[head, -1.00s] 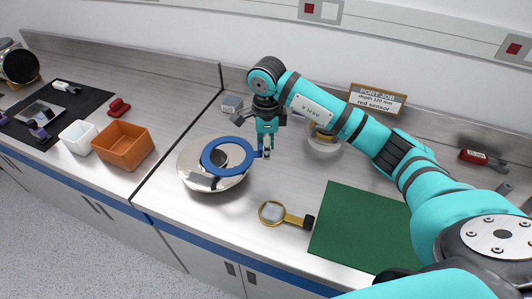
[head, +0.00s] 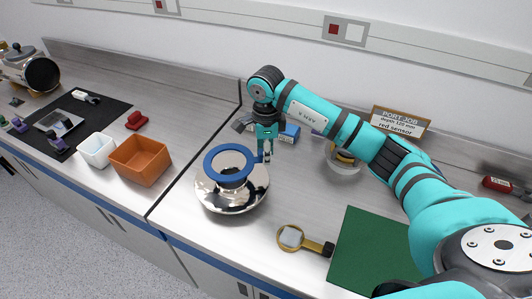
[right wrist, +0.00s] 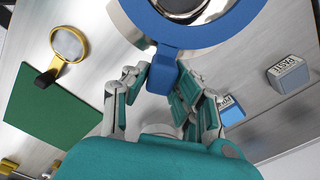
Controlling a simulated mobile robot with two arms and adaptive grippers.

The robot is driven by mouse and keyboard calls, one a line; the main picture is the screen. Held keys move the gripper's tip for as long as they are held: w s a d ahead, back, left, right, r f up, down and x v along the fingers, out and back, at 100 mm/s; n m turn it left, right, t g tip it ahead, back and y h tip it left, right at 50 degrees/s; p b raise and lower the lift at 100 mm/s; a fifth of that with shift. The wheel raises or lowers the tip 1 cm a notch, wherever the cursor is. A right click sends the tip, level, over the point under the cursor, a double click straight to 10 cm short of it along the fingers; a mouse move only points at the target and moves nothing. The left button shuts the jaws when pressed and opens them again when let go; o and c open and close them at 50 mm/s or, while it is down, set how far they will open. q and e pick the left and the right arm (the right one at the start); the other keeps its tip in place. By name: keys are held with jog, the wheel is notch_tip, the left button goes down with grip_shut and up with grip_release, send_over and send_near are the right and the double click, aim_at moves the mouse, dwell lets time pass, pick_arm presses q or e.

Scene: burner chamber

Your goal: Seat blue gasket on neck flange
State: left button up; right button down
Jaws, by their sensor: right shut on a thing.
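The blue gasket (head: 210,164) is a flat ring with a side tab. My right gripper (head: 266,154) is shut on that tab, and the grip also shows in the right wrist view (right wrist: 160,79). The ring (right wrist: 200,33) is above the polished silver vessel (head: 232,200). The vessel's short neck (head: 232,181) shows partly through and below the ring's front; the ring hides some of the flange. The ring looks roughly level and seems above the flange, but I cannot tell the exact gap. My left gripper is not in view.
An orange bin (head: 140,162) and white bin (head: 97,150) stand to the left. A magnifier (head: 291,238) and green mat (head: 370,250) lie in front and right. A blue box (head: 290,133) stands behind my gripper.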

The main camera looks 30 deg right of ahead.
aim_at(266, 177)
jog(key=shift+f+b, duration=2)
jog(key=shift+f, duration=0.7)
jog(key=shift+b, duration=0.3)
jog(key=shift+f, duration=0.1)
jog(key=shift+f+b, duration=0.8)
jog(key=c, duration=1)
grip_release()
jog(key=shift+s, duration=0.1)
jog(key=shift+r, duration=0.1)
notch_tip(266, 177, up, 12)
jog(key=shift+f, duration=0.1)
